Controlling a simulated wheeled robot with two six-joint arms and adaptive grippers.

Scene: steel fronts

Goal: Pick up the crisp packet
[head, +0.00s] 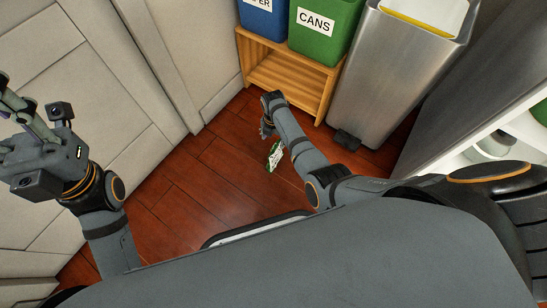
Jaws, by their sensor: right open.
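The crisp packet (274,157) is a small green and white packet on the red-brown wooden floor, left of my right forearm. My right gripper (265,130) reaches down near the floor just above the packet in the picture. It is open, and I see nothing between its fingers, though they are small and dark here. I cannot tell if it touches the packet. My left gripper (12,122) is raised at the left edge, far from the packet. Its fingers are partly cut off by the frame.
A wooden stand (289,78) holds a blue bin (263,18) and a green bin marked CANS (326,32). A steel bin (388,85) with a dark pedal stands right of it. Pale cabinet fronts (100,95) line the left. White shelves (500,125) are at right. Floor (205,185) left of the packet is clear.

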